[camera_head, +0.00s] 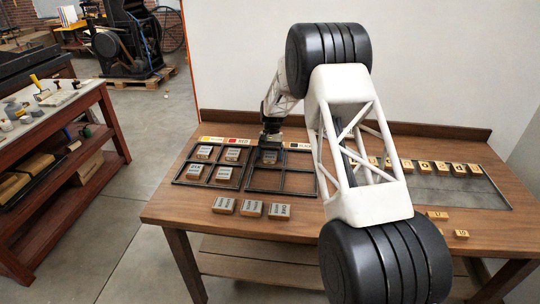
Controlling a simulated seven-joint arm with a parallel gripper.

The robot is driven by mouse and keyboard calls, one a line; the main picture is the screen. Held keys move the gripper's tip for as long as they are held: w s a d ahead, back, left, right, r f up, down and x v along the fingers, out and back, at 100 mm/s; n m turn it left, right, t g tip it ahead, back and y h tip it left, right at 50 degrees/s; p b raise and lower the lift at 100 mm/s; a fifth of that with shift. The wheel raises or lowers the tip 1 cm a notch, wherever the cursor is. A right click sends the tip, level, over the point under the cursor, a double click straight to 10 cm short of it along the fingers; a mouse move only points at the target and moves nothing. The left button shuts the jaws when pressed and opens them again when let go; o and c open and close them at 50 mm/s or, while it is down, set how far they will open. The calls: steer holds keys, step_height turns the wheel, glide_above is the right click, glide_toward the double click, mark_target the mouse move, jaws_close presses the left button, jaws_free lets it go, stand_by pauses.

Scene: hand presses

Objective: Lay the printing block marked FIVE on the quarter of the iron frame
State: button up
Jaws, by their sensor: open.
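Two black iron frames, each split into quarters, lie side by side on the wooden table. The left frame (210,164) has a metal-faced block in every quarter. The right frame (283,192) has one block (268,157) in its back left quarter; its other visible quarters look empty. My gripper (270,143) is open and low, right at that block; I cannot tell whether it touches it. Three more blocks lie in a row in front of the frames: left (224,206), middle (251,208) and right (279,211). The words are too small to tell which block reads FIVE.
Yellow (212,139), red (238,141) and black (297,146) labels stand behind the frames. My arm hides the table's middle. At the right, a shallow tray (457,191) holds a row of wooden letters, with small loose blocks (437,215) before it. The front left tabletop is clear.

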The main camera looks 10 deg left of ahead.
steer(key=v, duration=1.2)
steer(key=shift+r, duration=0.1)
stand_by(0.4)
steer(key=s+d+r+t, duration=0.2)
steer(key=s+d+r, duration=1.05)
steer(key=r, duration=0.35)
steer(key=s+d+r+t, duration=0.1)
steer(key=s+d+r, duration=0.3)
steer(key=s, duration=0.5)
steer(key=s+d+r+t, duration=0.1)
steer(key=s+d+r, duration=0.4)
steer(key=s, duration=0.4)
steer(key=s+d+f+t, duration=0.1)
steer(key=s+d+f, duration=0.1)
steer(key=s, duration=0.9)
steer(key=s+d+f+t, duration=0.1)
steer(key=s+d, duration=0.3)
steer(key=s, duration=0.8)
steer(key=s+d+f+t, duration=0.1)
steer(key=s+d+f, duration=0.1)
steer(key=s, duration=1)
steer(key=shift+d+f, duration=0.3)
steer(key=shift+d, duration=0.6)
